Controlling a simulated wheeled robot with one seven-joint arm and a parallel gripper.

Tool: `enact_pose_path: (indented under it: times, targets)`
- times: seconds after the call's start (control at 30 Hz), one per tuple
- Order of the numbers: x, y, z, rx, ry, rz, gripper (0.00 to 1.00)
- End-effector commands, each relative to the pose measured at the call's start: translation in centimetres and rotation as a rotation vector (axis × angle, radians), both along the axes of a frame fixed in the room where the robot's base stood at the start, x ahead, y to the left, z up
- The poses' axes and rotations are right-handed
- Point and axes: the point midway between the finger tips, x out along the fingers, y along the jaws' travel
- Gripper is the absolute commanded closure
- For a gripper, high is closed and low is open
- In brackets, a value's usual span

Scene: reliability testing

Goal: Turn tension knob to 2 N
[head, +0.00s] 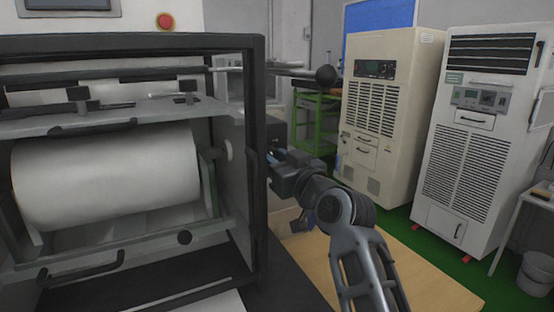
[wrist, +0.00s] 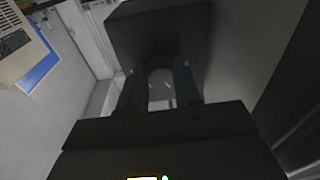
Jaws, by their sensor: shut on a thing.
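The tension knob (wrist: 160,76) shows in the wrist view as a pale rounded shape between my two fingers. My gripper (wrist: 159,85) is shut on it, with one dark finger on each side. Dim light makes its markings and pointer unreadable. In the head view my gripper (head: 273,158) reaches to the right side of the machine's dark frame (head: 256,190). The knob is hidden there behind the gripper and frame. A dark box (wrist: 155,30) sits right by the knob in the wrist view.
The machine holds a large white roll (head: 105,175) on the left. Two cabinets, one beige (head: 385,110) and one white (head: 475,140), stand at the right. A wooden board (head: 420,270) lies below my arm.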

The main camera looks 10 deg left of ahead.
Motion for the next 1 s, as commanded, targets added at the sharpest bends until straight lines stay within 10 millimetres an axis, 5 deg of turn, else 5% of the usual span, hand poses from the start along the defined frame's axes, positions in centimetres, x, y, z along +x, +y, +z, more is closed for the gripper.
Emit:
enact_pose_path:
  times: [0.77,0.8,1.0]
  targets:
    - [-0.05,0.05,-0.25,0.079,0.058,0.001,0.97]
    - [-0.05,0.05,-0.25,0.078,0.057,0.001,0.63]
    - [-0.04,0.04,-0.15,0.079,0.057,0.001,0.56]
